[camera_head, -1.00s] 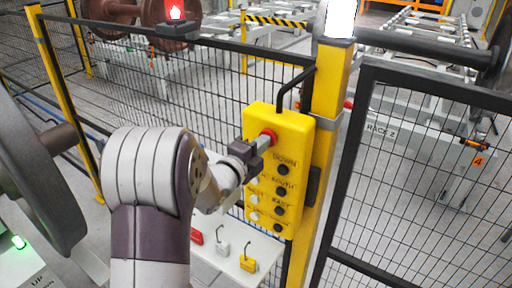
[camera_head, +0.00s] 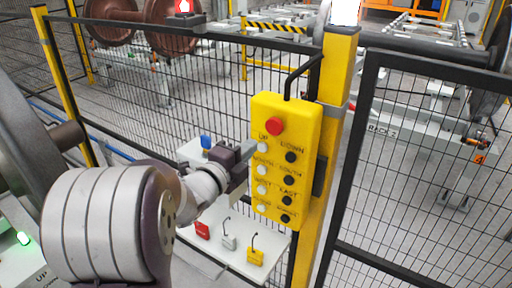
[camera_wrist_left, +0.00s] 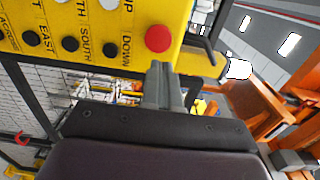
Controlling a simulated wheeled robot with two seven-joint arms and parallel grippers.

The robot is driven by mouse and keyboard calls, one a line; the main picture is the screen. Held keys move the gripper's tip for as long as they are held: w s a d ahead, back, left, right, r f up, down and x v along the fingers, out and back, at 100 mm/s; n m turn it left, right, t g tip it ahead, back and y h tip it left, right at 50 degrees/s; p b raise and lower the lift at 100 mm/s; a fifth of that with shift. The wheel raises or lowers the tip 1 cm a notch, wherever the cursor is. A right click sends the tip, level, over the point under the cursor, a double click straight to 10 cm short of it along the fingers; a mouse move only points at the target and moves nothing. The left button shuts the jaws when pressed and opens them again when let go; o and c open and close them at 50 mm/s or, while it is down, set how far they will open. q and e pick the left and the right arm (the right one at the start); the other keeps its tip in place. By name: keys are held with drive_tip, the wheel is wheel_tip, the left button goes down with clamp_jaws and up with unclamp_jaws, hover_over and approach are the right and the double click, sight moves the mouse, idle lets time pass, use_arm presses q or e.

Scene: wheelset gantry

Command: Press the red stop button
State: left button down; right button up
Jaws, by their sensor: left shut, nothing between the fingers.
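The red stop button (camera_head: 274,126) is a round red knob at the top of the yellow control box (camera_head: 262,107), which hangs on a yellow post. In the left wrist view the red button (camera_wrist_left: 158,39) shows just beyond the fingertips. My left gripper (camera_head: 250,148) is shut and empty, left of the box and a little below the button. In the left wrist view its fingers (camera_wrist_left: 161,68) point up toward the box's edge beside the button. I see a gap between fingers and button in the head view. My right gripper is not in view.
White and black buttons (camera_head: 290,157) run in two columns below the red one. A mesh fence (camera_head: 420,190) stands on both sides of the post. A white shelf (camera_head: 235,262) below holds red, white and yellow padlocks (camera_head: 255,257).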

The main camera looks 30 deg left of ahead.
use_arm(q)
drive_tip(key=s, duration=0.5)
drive_tip(key=s+a+f+n+g+y, duration=0.25)
drive_tip(key=f+n+g, duration=0.25)
drive_tip(key=f+n, duration=0.3)
drive_tip(key=s+a+f+n+g+y, duration=0.25)
drive_tip(key=f+n+g, duration=0.25)
drive_tip(key=f+n, duration=0.25)
drive_tip(key=s+d+f+n+g+h, duration=0.1)
drive_tip(key=s+d+f+g+h, duration=0.1)
drive_tip(key=d, duration=0.6)
drive_tip(key=s+d+f+n+g+h, duration=0.1)
drive_tip(key=s+d+f+g, duration=0.3)
drive_tip(key=d, duration=0.5)
drive_tip(key=shift+s+f+n+h, duration=0.4)
drive_tip(key=shift+s+f+n, duration=0.15)
drive_tip(key=shift+s, duration=0.2)
drive_tip(key=shift+a, duration=0.1)
